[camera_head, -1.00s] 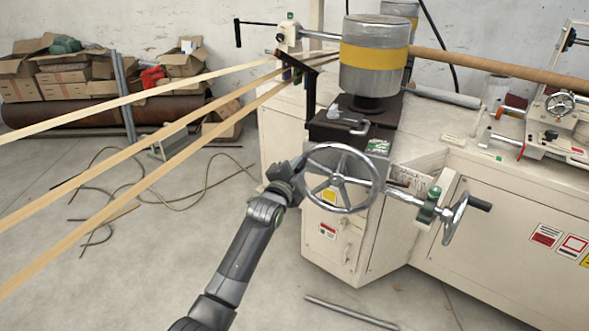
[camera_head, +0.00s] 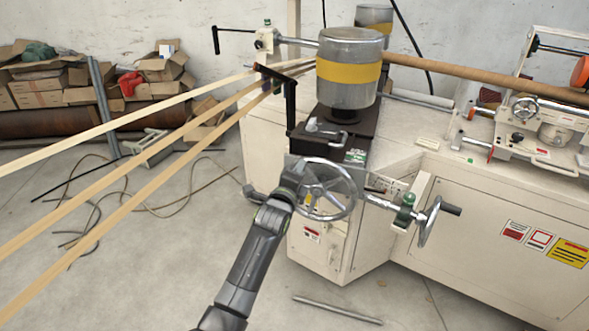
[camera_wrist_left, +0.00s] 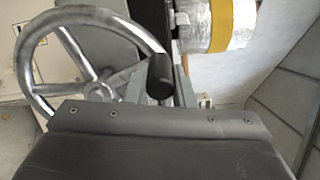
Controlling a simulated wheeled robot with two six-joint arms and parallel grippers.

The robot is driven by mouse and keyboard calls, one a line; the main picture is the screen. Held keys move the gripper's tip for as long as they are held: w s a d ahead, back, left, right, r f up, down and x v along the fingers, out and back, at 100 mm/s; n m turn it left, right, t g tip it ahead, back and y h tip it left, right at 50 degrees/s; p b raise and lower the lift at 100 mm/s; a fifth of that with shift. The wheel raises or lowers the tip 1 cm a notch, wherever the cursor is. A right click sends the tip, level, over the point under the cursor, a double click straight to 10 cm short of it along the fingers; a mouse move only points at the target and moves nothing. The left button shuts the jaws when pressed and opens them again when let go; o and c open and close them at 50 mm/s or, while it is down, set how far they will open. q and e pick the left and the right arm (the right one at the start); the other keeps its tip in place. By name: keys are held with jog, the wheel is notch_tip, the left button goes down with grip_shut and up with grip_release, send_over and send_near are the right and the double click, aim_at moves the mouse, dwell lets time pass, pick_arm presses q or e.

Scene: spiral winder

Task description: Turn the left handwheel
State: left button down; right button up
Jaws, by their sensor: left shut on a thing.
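The left handwheel (camera_head: 352,200) is a shiny spoked metal wheel on the front of the cream machine, below the silver drum with a yellow band. My left gripper (camera_head: 293,175) is at the wheel's upper left rim, shut on its handle; the fingers are dark and small in the head view. In the left wrist view the wheel rim and spokes (camera_wrist_left: 75,50) fill the upper left. The black handle (camera_wrist_left: 160,78) stands at the rim's right side, just above the dark gripper body, which hides the wheel's lower part. My right gripper is not in view.
A smaller handwheel (camera_head: 430,222) with a black handle projects to the right. The drum (camera_head: 349,75) stands above. Long pale strips (camera_head: 150,150) run across the left. A metal bar (camera_head: 335,309) lies on the floor. Floor left of the machine is mostly open.

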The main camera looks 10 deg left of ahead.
pick_arm(q)
jog(key=shift+d, duration=0.15)
dwell(0.3)
jog(key=c, duration=1.2)
grip_release()
jog(key=shift+d, duration=0.1)
jog(key=shift+c, duration=0.2)
jog(key=shift+s, duration=0.6)
jog(key=s+a+b, duration=0.1)
jog(key=s, duration=1.5)
jog(key=shift+a+b, duration=0.3)
